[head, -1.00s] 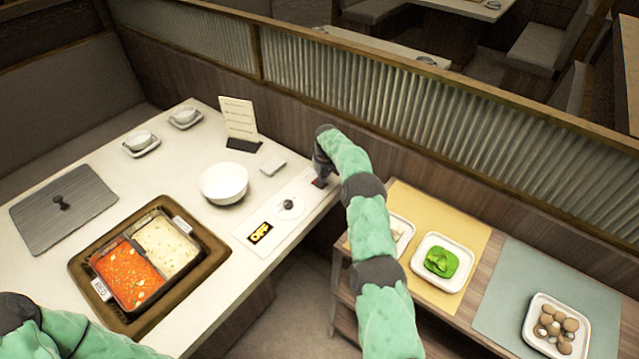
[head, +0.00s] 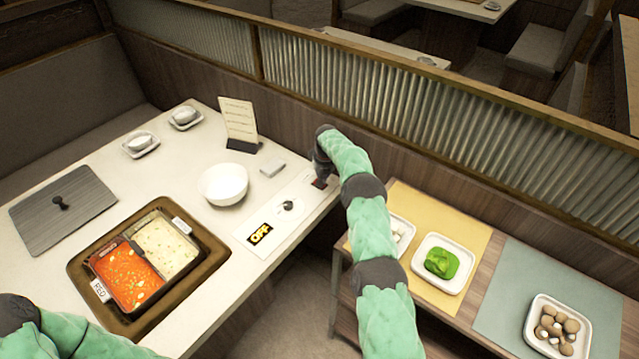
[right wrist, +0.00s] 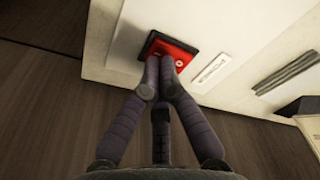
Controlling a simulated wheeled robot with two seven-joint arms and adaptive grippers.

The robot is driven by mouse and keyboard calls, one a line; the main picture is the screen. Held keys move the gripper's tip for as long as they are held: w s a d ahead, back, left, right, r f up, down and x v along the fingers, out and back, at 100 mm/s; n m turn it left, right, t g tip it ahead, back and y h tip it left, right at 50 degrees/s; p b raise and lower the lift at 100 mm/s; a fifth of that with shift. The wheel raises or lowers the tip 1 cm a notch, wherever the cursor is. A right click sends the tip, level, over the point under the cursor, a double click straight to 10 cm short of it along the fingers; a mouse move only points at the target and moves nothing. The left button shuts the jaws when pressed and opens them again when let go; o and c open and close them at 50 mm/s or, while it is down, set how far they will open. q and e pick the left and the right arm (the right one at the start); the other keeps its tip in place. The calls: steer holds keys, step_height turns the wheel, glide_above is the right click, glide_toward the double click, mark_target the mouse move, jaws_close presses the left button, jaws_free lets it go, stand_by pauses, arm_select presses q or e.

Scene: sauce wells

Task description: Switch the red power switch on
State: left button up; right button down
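The red power switch (right wrist: 178,52) sits in a dark frame on the white panel in the right wrist view. My right gripper (right wrist: 162,68) has its fingers brought together, with the tips at the red rocker and hiding part of it. Whether they touch it is hard to tell. In the head view my right gripper (head: 320,180) points down at the panel's far right end, over the switch. My left gripper is not in view; only my left arm shows at the lower left.
A hot pot (head: 187,226) with red and pale broth is set in the table (head: 222,275). A white bowl (head: 223,184), a small white box (head: 272,168) and a menu stand (head: 239,122) are near the panel. A side shelf (head: 484,263) with food trays stands to the right.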

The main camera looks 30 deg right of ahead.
steer(key=shift+r+p, duration=1.15)
steer(key=shift+r, duration=1.9)
